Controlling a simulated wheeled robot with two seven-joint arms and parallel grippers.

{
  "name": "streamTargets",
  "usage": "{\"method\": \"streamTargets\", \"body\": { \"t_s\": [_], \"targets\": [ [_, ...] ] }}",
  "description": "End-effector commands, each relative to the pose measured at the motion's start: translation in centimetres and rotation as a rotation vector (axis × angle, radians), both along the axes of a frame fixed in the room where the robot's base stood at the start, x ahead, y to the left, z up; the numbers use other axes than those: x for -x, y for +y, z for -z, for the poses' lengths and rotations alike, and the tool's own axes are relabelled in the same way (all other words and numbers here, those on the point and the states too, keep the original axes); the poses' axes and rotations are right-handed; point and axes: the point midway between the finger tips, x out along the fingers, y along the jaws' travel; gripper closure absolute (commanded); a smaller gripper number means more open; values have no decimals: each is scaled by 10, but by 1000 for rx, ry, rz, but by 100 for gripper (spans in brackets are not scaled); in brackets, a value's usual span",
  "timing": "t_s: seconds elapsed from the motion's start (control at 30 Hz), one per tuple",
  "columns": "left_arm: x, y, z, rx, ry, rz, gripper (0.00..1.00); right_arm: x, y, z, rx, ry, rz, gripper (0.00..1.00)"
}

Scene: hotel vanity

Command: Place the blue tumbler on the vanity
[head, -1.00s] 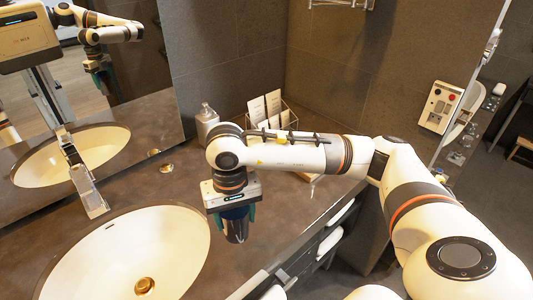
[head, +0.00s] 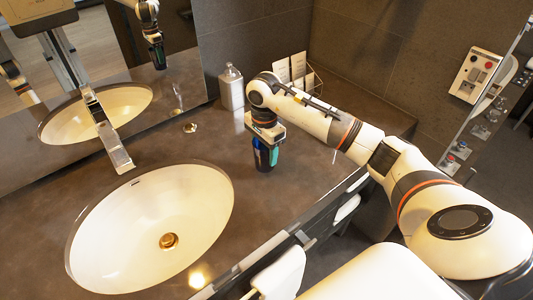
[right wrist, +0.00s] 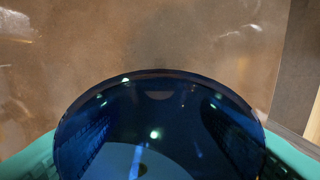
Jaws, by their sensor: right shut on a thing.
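The blue tumbler (head: 262,161) is upright in my right gripper (head: 266,154), over the brown vanity top (head: 205,140) to the right of the basin. I cannot tell whether its base touches the surface. In the right wrist view the tumbler (right wrist: 158,120) fills the lower middle, its rim towards the camera. The teal fingers of my right gripper (right wrist: 160,158) press on it from both sides. My left gripper is not in view.
The white basin (head: 150,225) with its tap (head: 108,130) lies left of the tumbler. A soap dispenser (head: 231,90) and a wire rack with cards (head: 297,72) stand behind. Open counter lies around the tumbler. A mirror (head: 100,80) is at the left.

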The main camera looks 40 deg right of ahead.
Motion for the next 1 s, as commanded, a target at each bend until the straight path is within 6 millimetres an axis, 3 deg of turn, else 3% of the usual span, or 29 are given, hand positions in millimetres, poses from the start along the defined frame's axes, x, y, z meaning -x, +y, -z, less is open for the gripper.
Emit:
{"method": "streamTargets", "body": {
  "t_s": [0.2,0.57,0.6,0.7,1.0],
  "targets": [
    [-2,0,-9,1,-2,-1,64,1,1,28,-2,2,-1,69],
    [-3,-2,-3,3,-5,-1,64,0,0,35,0,0,-2,69],
    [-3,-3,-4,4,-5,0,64,0,0,34,0,0,-2,39],
    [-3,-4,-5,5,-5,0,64,1,0,34,0,1,-2,22],
    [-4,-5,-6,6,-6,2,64,1,0,33,0,1,-2,20]
  ]
}}
